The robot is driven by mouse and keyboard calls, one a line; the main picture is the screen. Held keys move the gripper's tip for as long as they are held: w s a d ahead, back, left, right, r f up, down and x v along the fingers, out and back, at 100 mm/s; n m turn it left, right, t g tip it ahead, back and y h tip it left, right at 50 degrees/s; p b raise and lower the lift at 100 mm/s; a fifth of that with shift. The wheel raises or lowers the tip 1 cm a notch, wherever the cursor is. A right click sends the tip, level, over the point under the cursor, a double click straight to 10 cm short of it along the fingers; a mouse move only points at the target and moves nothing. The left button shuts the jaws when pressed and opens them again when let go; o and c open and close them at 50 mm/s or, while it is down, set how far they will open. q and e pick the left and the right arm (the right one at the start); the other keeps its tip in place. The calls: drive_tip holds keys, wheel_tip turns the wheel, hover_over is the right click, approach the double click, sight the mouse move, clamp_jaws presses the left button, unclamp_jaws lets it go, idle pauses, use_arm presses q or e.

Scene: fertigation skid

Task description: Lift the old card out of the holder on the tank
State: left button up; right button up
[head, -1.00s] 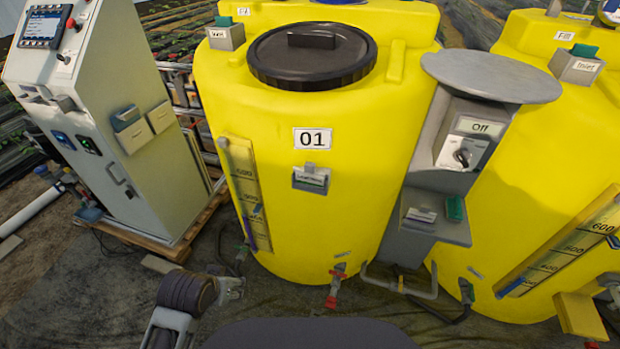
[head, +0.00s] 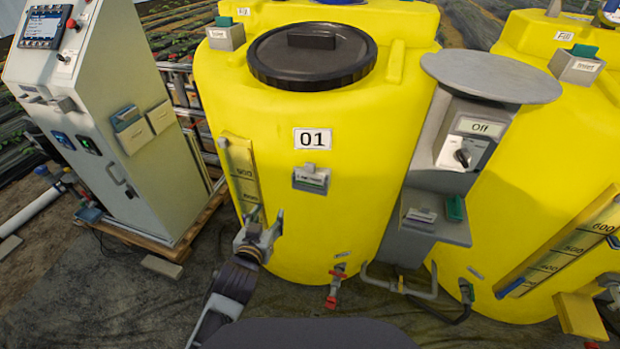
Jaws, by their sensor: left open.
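The card holder (head: 311,186) is a small grey bracket on the front of the yellow tank (head: 330,235), below the 01 label. The old card (head: 310,180) shows in it as a pale strip with dark writing too small to read. My left gripper (head: 264,218) is open and empty, in front of the tank's lower left. It is below and to the left of the holder, apart from it. It covers the lower part of the level scale. My right gripper is not in view.
A grey pedestal with an Off switch panel (head: 468,150) and a small shelf (head: 435,228) stands right of the tank. A white cabinet (head: 120,130) with card boxes stands at the left. A red-handled valve (head: 335,285) sticks out at the tank's foot.

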use_arm(q)
drive_tip(key=w+d+r+m+t+h, duration=0.1)
drive_tip(key=d+r+m+t+h, duration=0.15)
drive_tip(key=d+r, duration=0.35)
drive_tip(key=h, duration=0.1)
approach(309, 168)
drive_tip(key=shift+n+t, duration=0.35)
drive_tip(key=shift+f+p+x, duration=0.15)
drive_tip(key=shift+p+x, duration=0.05)
drive_tip(key=shift+x, duration=0.9)
drive_tip(key=shift+f+p+x, duration=0.2)
drive_tip(key=shift+x, duration=0.9)
drive_tip(key=shift+d, duration=0.1)
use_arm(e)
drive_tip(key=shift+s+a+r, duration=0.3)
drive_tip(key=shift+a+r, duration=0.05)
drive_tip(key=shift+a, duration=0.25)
